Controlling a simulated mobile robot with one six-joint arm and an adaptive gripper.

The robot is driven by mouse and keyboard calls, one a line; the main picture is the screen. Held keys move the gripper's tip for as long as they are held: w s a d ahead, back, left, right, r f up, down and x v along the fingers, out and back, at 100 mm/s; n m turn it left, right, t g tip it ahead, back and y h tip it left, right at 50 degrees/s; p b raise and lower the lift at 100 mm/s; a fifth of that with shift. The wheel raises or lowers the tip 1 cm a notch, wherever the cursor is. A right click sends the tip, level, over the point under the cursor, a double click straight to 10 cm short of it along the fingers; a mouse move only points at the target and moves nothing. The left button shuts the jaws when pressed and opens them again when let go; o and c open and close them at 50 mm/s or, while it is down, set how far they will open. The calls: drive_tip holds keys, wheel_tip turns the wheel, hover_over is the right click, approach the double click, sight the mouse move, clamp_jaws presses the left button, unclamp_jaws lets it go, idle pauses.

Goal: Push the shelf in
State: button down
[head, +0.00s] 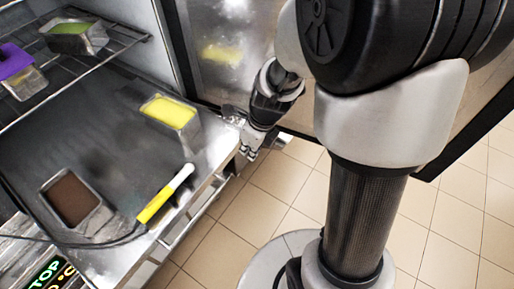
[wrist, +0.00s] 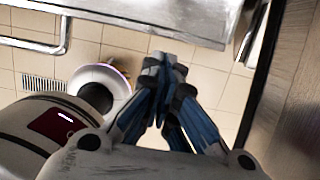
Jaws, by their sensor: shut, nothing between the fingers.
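The metal shelf (head: 110,140) lies at the left of the head view, with its bright front edge towards the tiled floor. It carries a pan with yellow contents (head: 170,115), a pan with brown contents (head: 75,200) and a yellow-and-white probe (head: 165,195) with a dark cable. My gripper (head: 249,150) is shut and empty, pointing down near the shelf's far front corner. I cannot tell whether it touches the shelf. In the wrist view my gripper (wrist: 166,62) shows its fingers together, just below a pale metal edge (wrist: 150,18) that looks like the shelf front.
An open freezer door (head: 225,45) stands behind my gripper, with its dark edge running right. A wire rack (head: 115,45) at the upper left holds a green-filled pan (head: 75,38) and a purple item (head: 14,62). The tiled floor (head: 280,190) before the shelf is clear.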

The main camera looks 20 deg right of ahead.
drive_tip(key=shift+w+a, duration=0.25)
drive_tip(key=shift+w, duration=0.1)
drive_tip(key=shift+r, duration=0.1)
